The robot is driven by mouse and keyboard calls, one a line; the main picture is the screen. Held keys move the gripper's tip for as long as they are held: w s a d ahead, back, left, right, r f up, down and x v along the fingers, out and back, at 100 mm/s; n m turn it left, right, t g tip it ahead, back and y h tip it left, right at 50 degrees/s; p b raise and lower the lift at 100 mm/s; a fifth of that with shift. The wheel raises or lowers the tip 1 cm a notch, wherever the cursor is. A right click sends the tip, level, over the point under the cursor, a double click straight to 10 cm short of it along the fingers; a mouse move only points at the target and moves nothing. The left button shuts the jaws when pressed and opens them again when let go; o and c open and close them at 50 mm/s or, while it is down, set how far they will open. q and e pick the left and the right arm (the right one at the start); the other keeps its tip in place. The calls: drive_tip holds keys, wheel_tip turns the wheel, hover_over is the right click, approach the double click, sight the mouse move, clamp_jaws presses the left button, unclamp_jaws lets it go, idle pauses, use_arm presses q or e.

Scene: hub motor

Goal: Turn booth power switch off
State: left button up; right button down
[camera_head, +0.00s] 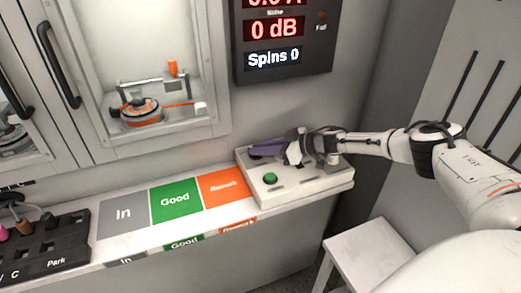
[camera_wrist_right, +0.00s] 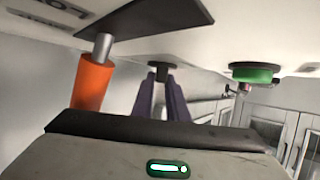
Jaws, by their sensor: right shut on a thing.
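A light control box (camera_head: 300,193) sits at the right end of the counter, with a green button (camera_head: 270,178) on its front left. My right gripper (camera_head: 262,150) reaches over the back of the box with its purple fingers. In the right wrist view the fingers (camera_wrist_right: 161,80) are closed around a small black knob (camera_wrist_right: 162,64) on the panel. An orange grip on a metal stem (camera_wrist_right: 95,80) stands beside it, apart from the fingers. The green button (camera_wrist_right: 255,74) is on the other side. Which control is the booth power switch cannot be read. My left gripper is out of view.
A dark display (camera_head: 283,38) above reads 0 dB and Spins 0. A booth window at the left holds a hub motor (camera_head: 140,110). In, Good and orange-marked zones (camera_head: 175,200) on the counter are empty. A white stool (camera_head: 370,250) stands below the box.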

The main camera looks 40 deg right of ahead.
drive_tip(key=shift+w, duration=0.1)
drive_tip(key=c, duration=1.7)
unclamp_jaws()
drive_tip(key=shift+c, duration=0.2)
drive_tip(key=p+v, duration=0.5)
drive_tip(key=v, duration=0.1)
drive_tip(key=shift+s+d+r, duration=0.15)
drive_tip(key=shift+s+r, duration=0.1)
drive_tip(key=shift+s, duration=0.05)
drive_tip(key=shift+s+d+r, duration=0.1)
drive_tip(key=shift+s+d, duration=0.1)
drive_tip(key=shift+s, duration=0.1)
